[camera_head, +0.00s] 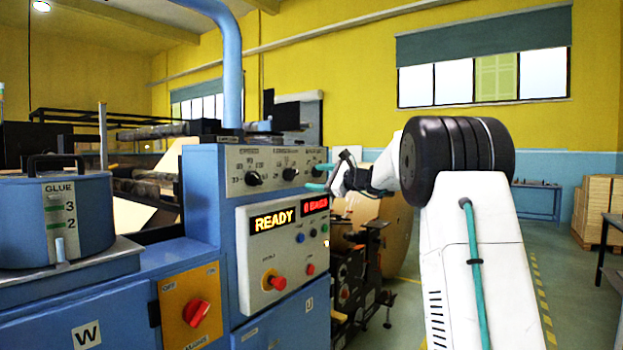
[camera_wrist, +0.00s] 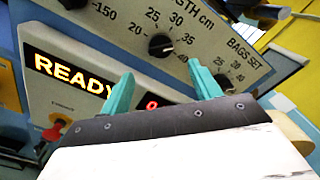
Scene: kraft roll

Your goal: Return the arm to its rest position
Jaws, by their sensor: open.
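My arm (camera_head: 470,250) is raised, and its end reaches left toward the blue machine's control panel. My gripper (camera_head: 318,178) is in front of the panel's right edge in the head view. In the wrist view my gripper (camera_wrist: 160,90) shows two teal fingers spread apart with nothing between them. Beyond them are the panel's dials (camera_wrist: 160,45) and the lit READY display (camera_wrist: 68,76). The fingers look close to the panel; I cannot tell whether they touch it.
The blue machine (camera_head: 210,190) fills the left side, with a glue pot (camera_head: 55,215) on it. A red knob (camera_head: 196,313) and a red button (camera_head: 277,283) stick out from it. A large kraft roll (camera_head: 397,225) stands behind my arm. Open floor (camera_head: 575,300) lies at the right, with stacked boxes (camera_head: 597,208) beyond.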

